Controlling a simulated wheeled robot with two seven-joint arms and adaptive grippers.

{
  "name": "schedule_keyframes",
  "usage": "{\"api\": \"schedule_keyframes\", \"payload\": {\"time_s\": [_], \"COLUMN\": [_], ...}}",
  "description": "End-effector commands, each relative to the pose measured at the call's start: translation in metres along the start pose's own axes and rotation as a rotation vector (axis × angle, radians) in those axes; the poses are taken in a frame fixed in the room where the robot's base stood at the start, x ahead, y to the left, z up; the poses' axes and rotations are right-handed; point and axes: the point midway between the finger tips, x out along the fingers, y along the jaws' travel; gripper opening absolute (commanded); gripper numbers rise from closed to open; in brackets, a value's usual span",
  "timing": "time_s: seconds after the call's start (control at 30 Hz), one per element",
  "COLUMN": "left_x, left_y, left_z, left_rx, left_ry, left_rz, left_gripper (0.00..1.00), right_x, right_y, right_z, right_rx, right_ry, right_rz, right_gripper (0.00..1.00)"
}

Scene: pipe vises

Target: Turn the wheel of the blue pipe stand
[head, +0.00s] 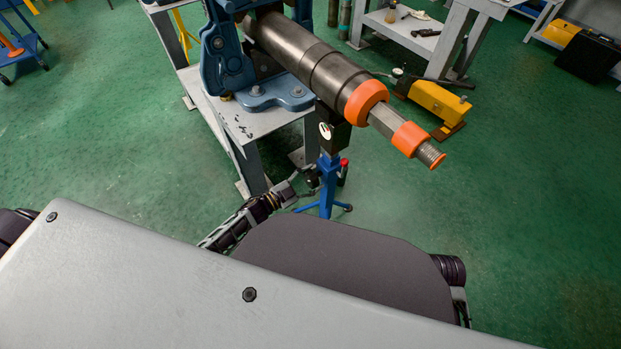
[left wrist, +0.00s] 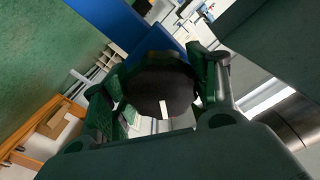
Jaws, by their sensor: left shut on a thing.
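The blue pipe stand (head: 327,190) stands on the floor below the long grey pipe, with its black head under the pipe. It also shows as a blue post in the left wrist view (left wrist: 108,24). My left gripper (head: 302,180) is at the left side of the stand. In the left wrist view, my left gripper (left wrist: 157,95) has one finger on each side of the dark round wheel (left wrist: 155,83) and is shut on it. The wheel has a small white mark. In the head view the wheel is small and hard to make out. My right gripper is not in view.
The grey pipe (head: 325,75) with orange rings sticks out from a blue vise (head: 226,60) on a grey table (head: 245,120). A yellow foot pedal (head: 440,100) lies on the green floor to the right. The floor (head: 520,200) on the right is clear.

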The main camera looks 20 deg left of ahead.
Motion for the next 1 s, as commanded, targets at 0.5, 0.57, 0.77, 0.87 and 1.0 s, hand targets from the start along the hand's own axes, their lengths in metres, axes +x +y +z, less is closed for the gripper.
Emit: {"api": "schedule_keyframes", "payload": {"time_s": [0.5,0.57,0.77,0.87,1.0], "left_x": [-0.0002,-0.0002,-0.0002,-0.0002,-0.0003], "left_y": [0.0005,0.0005,0.0007,0.0007,0.0007], "left_z": [0.0001,0.0001,0.0002,0.0002,0.0002], "left_rx": [0.197,0.203,0.207,0.207,0.206], "left_ry": [0.0,0.0,0.0,0.0,0.0], "left_rz": [0.001,0.001,0.001,0.002,0.002], "left_gripper": [0.35,0.35,0.35,0.35,0.67], "right_x": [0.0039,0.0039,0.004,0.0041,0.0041], "right_y": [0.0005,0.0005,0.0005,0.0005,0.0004], "right_z": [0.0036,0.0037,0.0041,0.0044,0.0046], "right_rx": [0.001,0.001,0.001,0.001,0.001], "right_ry": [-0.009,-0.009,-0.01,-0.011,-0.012], "right_rz": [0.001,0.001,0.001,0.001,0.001], "right_gripper": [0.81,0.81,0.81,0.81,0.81]}}
